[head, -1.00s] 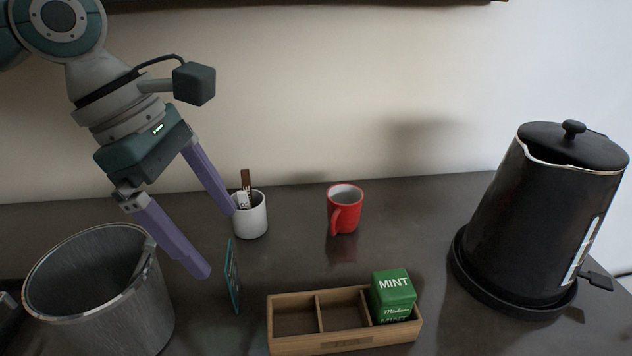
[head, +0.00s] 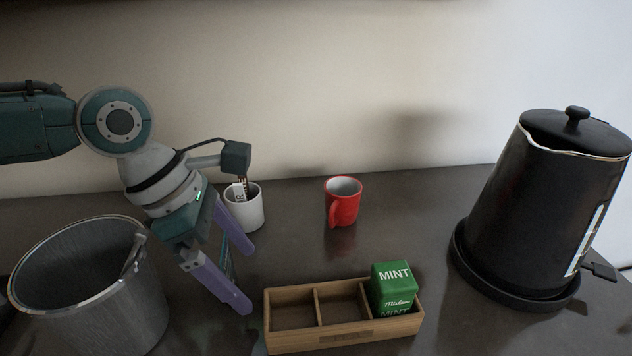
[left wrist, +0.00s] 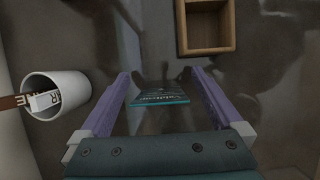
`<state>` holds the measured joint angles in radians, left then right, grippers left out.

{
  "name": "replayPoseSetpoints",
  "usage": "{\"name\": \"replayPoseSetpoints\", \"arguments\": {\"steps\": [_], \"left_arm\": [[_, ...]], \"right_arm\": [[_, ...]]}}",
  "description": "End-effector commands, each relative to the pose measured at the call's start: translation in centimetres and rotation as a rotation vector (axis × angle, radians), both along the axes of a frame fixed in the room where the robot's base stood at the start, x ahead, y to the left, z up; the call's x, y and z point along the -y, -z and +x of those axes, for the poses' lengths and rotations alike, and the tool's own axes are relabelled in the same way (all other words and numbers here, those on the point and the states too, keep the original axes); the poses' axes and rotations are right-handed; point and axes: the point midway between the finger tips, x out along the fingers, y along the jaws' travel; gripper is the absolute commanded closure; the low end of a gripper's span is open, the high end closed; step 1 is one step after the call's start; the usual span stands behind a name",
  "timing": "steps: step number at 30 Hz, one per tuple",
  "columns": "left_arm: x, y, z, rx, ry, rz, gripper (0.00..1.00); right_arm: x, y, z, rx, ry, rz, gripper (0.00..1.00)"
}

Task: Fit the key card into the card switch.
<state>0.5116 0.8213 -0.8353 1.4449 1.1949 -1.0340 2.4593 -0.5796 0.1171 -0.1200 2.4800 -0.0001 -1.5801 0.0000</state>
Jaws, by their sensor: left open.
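The key card, a thin teal card with light lettering, stands upright on the dark counter. In the head view it (head: 228,264) is mostly hidden behind my left gripper (head: 246,281). In the left wrist view the key card (left wrist: 160,98) lies between the two purple fingers of my left gripper (left wrist: 161,75), with a gap on each side. The left gripper is open and points down and forward around the card. I cannot make out the card switch in either view. My right gripper is not in view.
A wooden tray (head: 340,336) holds a green mint box (head: 394,287). A metal bin (head: 90,310) stands left. A white cup (head: 248,213) with sticks or packets, a red mug (head: 343,204) and a black kettle (head: 540,210) stand behind and right. The counter between mug and kettle is clear.

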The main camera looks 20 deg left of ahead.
Motion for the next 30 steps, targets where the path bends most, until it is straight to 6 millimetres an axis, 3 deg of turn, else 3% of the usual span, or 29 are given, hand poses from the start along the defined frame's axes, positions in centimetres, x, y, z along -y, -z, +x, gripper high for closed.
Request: {"name": "replayPoseSetpoints", "arguments": {"steps": [5,30], "left_arm": [[0.01,-0.05,0.02,0.000,0.001,0.000,0.00],[0.00,-0.05,-0.01,0.000,0.000,0.000,0.94]], "right_arm": [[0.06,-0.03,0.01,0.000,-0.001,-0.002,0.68],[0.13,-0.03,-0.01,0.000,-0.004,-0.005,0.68]]}}
